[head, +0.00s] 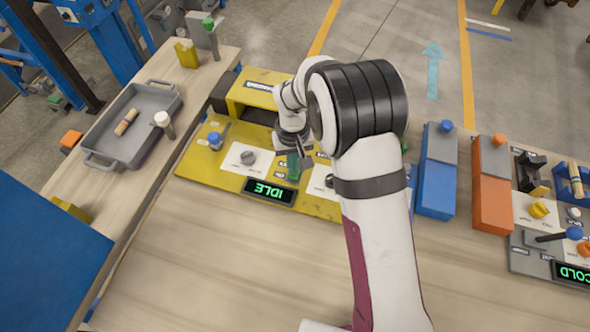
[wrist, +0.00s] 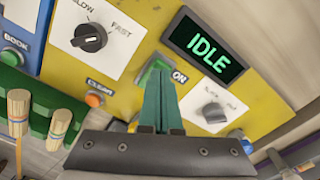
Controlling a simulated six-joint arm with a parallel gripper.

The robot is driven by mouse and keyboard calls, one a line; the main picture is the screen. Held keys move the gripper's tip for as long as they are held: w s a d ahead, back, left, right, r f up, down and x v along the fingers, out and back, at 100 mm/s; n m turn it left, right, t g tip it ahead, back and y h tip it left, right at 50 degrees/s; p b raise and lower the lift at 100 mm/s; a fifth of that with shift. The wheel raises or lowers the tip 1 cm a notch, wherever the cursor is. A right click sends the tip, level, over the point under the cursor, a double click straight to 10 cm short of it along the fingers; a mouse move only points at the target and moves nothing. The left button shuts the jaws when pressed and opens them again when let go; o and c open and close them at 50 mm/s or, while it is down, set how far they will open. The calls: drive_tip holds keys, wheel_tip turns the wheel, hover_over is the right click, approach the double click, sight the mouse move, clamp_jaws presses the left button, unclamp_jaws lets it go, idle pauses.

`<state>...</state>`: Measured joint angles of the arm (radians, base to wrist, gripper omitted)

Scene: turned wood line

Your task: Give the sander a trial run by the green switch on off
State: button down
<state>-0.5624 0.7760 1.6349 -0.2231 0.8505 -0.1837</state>
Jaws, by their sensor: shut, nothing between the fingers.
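The yellow sander panel (head: 215,165) lies on the bench in the head view, with a display (head: 269,191) lit IDLE. The display also reads IDLE in the wrist view (wrist: 205,45). The green switch (wrist: 150,72) sits on the panel beside an ON label, partly hidden by my fingers. My gripper (wrist: 163,75) is shut and empty, its teal fingers together with their tips over the switch. I cannot tell whether they touch it. In the head view my gripper (head: 293,168) is over the middle of the panel.
A SLOW–FAST knob (wrist: 90,37), a second knob (wrist: 213,112) and an orange CLEAN button (wrist: 95,99) are close around the switch. Wooden pegs (wrist: 18,110) stand at left in the wrist view. Blue (head: 437,185) and orange (head: 491,190) boxes stand right of my arm. The front bench is clear.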

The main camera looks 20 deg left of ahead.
drive_tip(key=shift+f, duration=0.55)
drive_tip(key=shift+r, duration=3.55)
drive_tip(key=s+d+r+m, duration=0.45)
drive_tip(key=d+r, duration=0.35)
drive_tip(key=d, duration=0.2)
drive_tip(key=s+d+r+m+y, duration=0.1)
drive_tip(key=s+d, duration=0.4)
drive_tip(key=s, duration=0.5)
drive_tip(key=s+d+r+m, duration=0.2)
drive_tip(key=s+d+m, duration=0.3)
drive_tip(key=s, duration=0.5)
drive_tip(key=shift+r+m+y, duration=0.4)
drive_tip(key=shift+m, duration=0.15)
